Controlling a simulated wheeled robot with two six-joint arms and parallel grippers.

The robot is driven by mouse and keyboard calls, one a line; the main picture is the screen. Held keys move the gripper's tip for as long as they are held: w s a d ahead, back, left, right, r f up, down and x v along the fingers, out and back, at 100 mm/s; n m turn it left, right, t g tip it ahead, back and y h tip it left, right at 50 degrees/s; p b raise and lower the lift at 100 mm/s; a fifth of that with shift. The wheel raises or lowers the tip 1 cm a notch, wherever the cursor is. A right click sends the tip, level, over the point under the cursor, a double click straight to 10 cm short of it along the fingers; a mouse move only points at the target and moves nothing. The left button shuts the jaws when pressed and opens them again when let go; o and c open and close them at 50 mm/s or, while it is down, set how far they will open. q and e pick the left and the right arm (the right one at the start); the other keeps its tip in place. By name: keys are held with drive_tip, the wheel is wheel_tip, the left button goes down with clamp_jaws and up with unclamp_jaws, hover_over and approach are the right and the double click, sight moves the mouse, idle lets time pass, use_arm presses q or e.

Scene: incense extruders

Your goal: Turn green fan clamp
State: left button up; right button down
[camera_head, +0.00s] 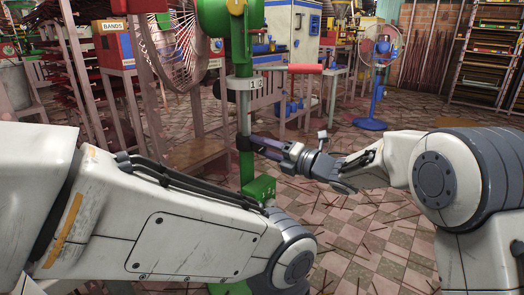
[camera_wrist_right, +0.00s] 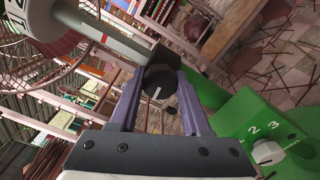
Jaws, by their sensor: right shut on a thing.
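The green fan's upright pole (camera_head: 245,110) stands at the centre of the head view, with its wire fan cage (camera_head: 180,45) at upper left. A dark round clamp knob (camera_wrist_right: 158,82) with a white line shows in the right wrist view. My right gripper (camera_head: 256,141) reaches the pole from the right, below the grey numbered collar (camera_head: 246,84). In the wrist view its two purple fingers (camera_wrist_right: 160,92) lie on either side of the knob, shut on it. The knob is hidden in the head view. My left arm crosses the front left; its gripper is out of view.
A green box with a numbered dial (camera_wrist_right: 268,151) sits low on the stand. A blue fan (camera_head: 378,90) stands behind. Thin sticks litter the tiled floor (camera_head: 375,240).

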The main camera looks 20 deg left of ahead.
drive_tip(key=shift+f, duration=0.1)
drive_tip(key=shift+c, duration=1.8)
unclamp_jaws()
drive_tip(key=shift+d, duration=0.15)
drive_tip(key=p+v, duration=0.4)
drive_tip(key=v, duration=0.6)
drive_tip(key=shift+d, duration=0.15)
